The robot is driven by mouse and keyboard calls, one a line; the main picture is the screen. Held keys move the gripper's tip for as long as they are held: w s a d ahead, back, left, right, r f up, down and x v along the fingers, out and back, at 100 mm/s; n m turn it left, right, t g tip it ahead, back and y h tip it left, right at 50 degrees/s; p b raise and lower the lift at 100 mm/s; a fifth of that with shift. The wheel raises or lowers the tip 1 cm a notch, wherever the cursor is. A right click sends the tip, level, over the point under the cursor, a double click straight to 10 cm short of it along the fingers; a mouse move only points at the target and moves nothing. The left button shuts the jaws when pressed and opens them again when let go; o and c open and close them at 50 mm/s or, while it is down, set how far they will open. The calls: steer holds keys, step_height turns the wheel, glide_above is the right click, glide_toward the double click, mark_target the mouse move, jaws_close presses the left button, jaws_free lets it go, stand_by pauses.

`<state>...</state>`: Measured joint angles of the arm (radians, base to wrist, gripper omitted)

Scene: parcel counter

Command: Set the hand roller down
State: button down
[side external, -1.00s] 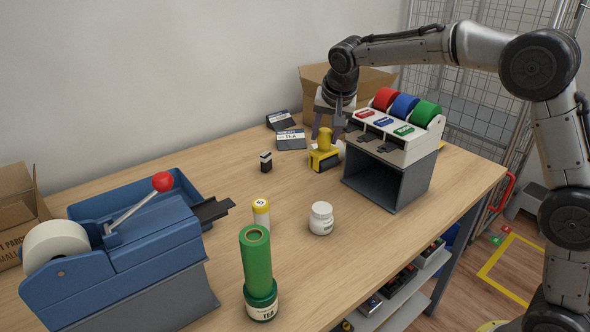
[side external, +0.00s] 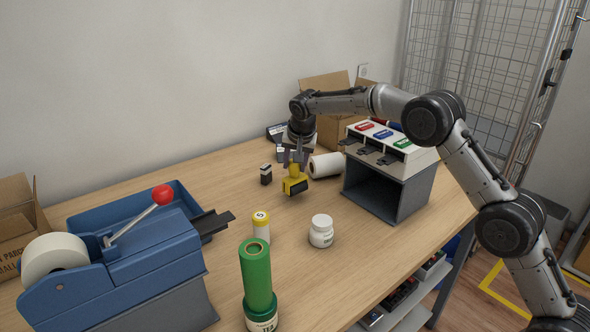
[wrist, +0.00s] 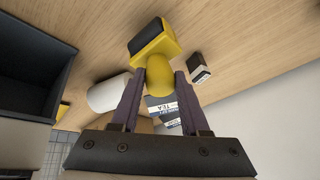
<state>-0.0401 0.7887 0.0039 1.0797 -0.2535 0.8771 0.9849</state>
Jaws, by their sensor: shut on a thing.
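The hand roller (side external: 296,187) is yellow with a rounded grip and a dark face on its block. My gripper (side external: 296,160) is shut on the grip from above. In the wrist view the grip sits between the two fingers of my gripper (wrist: 158,80), and the hand roller's block (wrist: 155,45) sticks out beyond the fingertips. The hand roller is over or on the wooden counter (side external: 215,160). I cannot tell whether its underside touches the wood.
A white roll (side external: 325,165) lies just right of the hand roller, beside the dispenser with coloured labels (side external: 390,165). A small dark stamp-like block (side external: 266,174) stands to the left. A white jar (side external: 321,231) and yellow-capped tube (side external: 260,226) stand nearer. Bare wood lies between.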

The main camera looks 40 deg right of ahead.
mark_target(296, 169)
steer(key=shift+f, duration=0.9)
steer(key=shift+f, duration=0.3)
steer(key=shift+s+f, duration=0.15)
steer(key=shift+f, duration=0.4)
steer(key=c, duration=0.7)
jaws_free()
steer(key=shift+f, duration=0.15)
steer(key=o, duration=0.3)
steer(key=shift+r, duration=0.2)
steer(key=shift+r, duration=0.15)
